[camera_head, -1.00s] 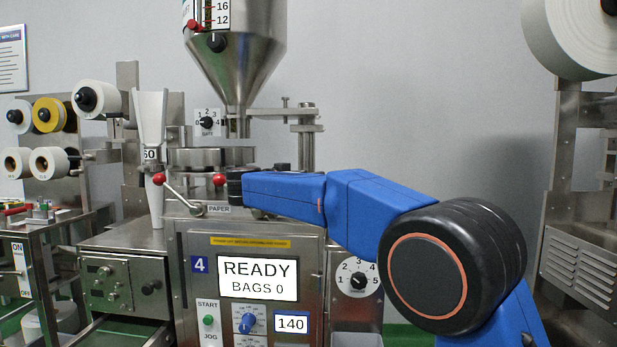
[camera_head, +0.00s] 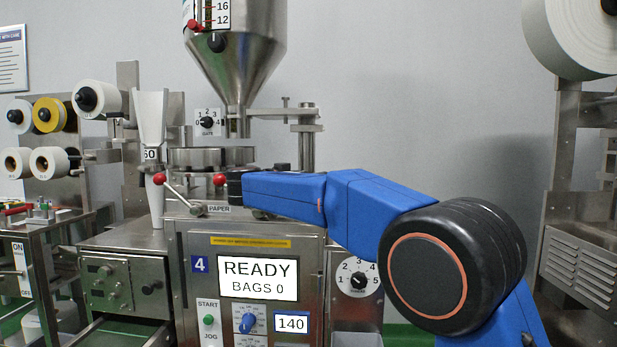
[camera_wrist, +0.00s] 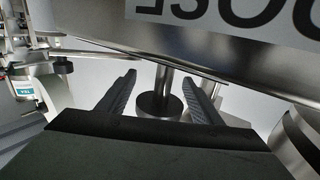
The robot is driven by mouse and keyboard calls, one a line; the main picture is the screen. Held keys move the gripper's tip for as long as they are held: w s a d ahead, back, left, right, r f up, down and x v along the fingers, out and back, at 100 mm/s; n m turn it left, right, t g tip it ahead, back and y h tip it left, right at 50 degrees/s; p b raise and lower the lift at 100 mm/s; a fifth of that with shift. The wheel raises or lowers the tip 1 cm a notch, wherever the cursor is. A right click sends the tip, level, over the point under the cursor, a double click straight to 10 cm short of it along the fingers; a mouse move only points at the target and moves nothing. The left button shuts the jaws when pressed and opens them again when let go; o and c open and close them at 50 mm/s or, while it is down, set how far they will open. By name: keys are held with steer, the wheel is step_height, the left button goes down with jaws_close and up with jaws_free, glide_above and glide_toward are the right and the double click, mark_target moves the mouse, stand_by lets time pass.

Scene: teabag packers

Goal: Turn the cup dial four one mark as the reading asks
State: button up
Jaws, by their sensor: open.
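The machine marked 4 (camera_head: 200,264) stands in the middle of the head view, its screen (camera_head: 258,279) reading READY, BAGS 0. A dial numbered 0 to 4 (camera_head: 207,122) with a black knob sits beside the hopper. Another dial numbered 1 to 5 (camera_head: 358,279) is on the right of the cabinet. Their small captions are too small to read, so I cannot tell which is the cup dial. In the wrist view my gripper (camera_wrist: 159,80) is open. A dark round knob-like piece on a metal post (camera_wrist: 159,105) shows between its fingers; contact cannot be told.
A steel hopper (camera_head: 236,60) rises above the machine. A red-tipped lever (camera_head: 180,193) and a display reading 140 (camera_head: 291,324) are on its front. In the wrist view a panel with upside-down lettering (camera_wrist: 230,25) is close above the fingers. Other packers stand left and right.

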steer(key=shift+s, duration=0.1)
steer(key=v, duration=1.7)
steer(key=shift+s+a, duration=0.1)
steer(key=shift+a, duration=0.05)
